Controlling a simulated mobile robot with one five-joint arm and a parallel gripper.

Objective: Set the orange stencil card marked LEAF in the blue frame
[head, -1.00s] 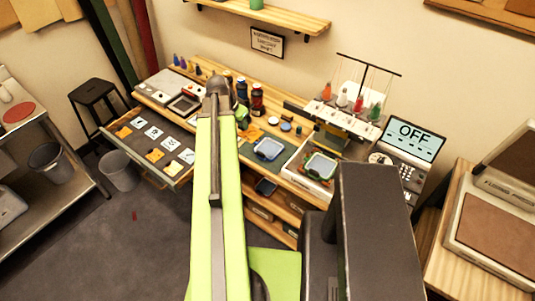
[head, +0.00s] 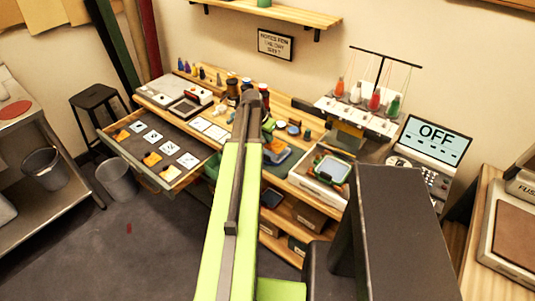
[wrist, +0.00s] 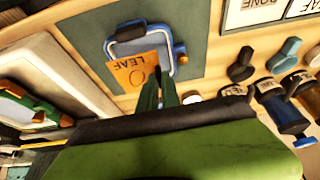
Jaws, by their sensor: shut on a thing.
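The orange stencil card (wrist: 130,70) marked LEAF shows upside down in the wrist view; in the head view it is a small orange patch (head: 274,146). My gripper (wrist: 158,88) is shut on its edge. The card overlaps the frame's opening but sits askew, one corner past the rim. Whether it touches the frame I cannot tell.
A pale tray holding a green-rimmed frame (head: 331,169) stands right of the blue frame. Spools and bottles (wrist: 285,110) stand close by on the mat's other side. An open drawer (head: 158,150) holds several cards. The embroidery machine's screen (head: 435,138) reads OFF.

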